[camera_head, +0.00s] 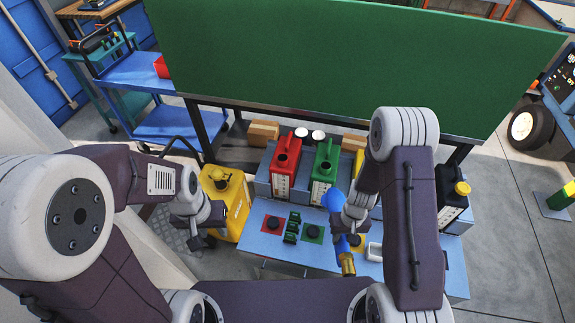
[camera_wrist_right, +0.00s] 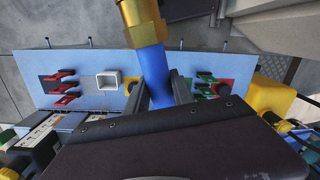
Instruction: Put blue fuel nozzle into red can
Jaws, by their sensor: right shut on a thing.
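The red can (camera_head: 284,165) stands upright at the back of the blue bench, left of the green can (camera_head: 323,172), its dark opening on top. My right gripper (camera_head: 352,232) is above the bench, to the right of and nearer than the red can. It is shut on the blue fuel nozzle (camera_head: 347,263), whose brass end points toward me, apart from the can. The nozzle's blue body (camera_wrist_right: 152,66) shows between the fingers in the right wrist view. My left gripper (camera_head: 203,238) is beside the yellow container, apart from the red can; its opening is unclear.
The blue bench (camera_head: 270,258) has coloured pads and a white square holder (camera_head: 374,252). A yellow container (camera_head: 228,205) stands at its left and a black can (camera_head: 453,198) at its right. A yellow can is mostly hidden behind my right arm. A green panel (camera_head: 350,65) rises behind.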

